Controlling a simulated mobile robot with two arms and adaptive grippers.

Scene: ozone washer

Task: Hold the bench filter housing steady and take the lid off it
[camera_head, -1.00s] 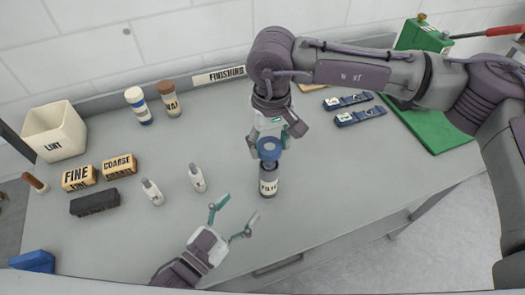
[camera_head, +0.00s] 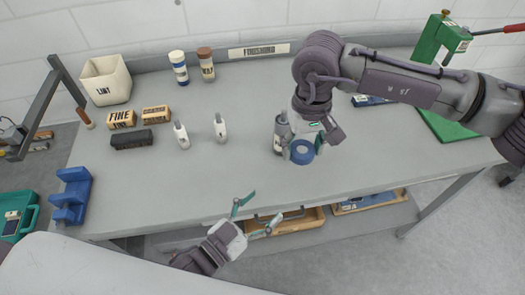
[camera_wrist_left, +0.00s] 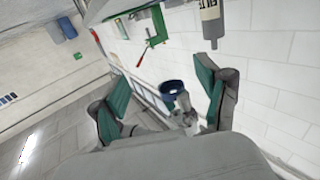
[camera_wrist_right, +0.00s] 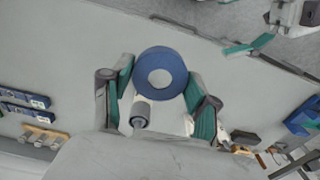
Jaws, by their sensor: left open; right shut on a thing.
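The filter housing (camera_head: 279,137), a grey cylinder with a pale label, stands upright on the bench without its lid; it also shows in the left wrist view (camera_wrist_left: 210,27). The lid (camera_head: 302,152), a blue ring-like cap, is beside the housing, apart from it. My right gripper (camera_head: 306,138) is shut on the lid, which fills the space between its fingers in the right wrist view (camera_wrist_right: 160,58). My left gripper (camera_head: 258,212) is open and empty, low in the head view near the bench's front edge, and well clear of the housing.
Two small white bottles (camera_head: 220,127) (camera_head: 182,135) stand left of the housing. Blocks (camera_head: 131,138), a lint bin (camera_head: 107,84) and two shakers (camera_head: 180,67) are further back. A green device (camera_head: 438,40) is at right. The bench (camera_head: 380,160) front right is clear.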

